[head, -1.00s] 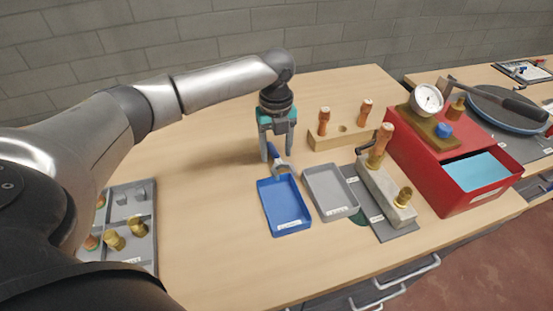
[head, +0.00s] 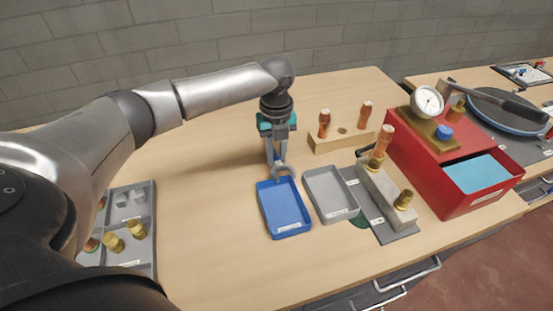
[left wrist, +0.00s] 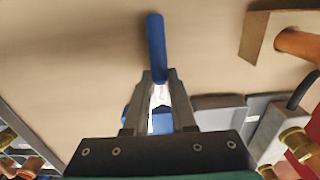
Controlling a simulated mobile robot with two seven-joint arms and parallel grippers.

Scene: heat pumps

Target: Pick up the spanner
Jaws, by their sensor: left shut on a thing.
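The spanner has a blue handle and a silver open-ended head. In the head view its head (head: 284,170) shows at the far edge of the blue tray. My left gripper (head: 275,160) points down there and is shut on the spanner. In the left wrist view the blue handle (left wrist: 156,45) sticks out beyond the fingers (left wrist: 158,85), and a silver part shows between them. Much of the spanner is hidden by the fingers in the head view. I cannot tell whether it still touches the table or tray. My right gripper is not in view.
A blue tray (head: 285,222) and a grey tray (head: 333,208) stand side by side. A metal block with brass fittings (head: 382,185) and a red box (head: 432,165) stand right. A sorting tray (head: 151,230) is left; bare table lies between.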

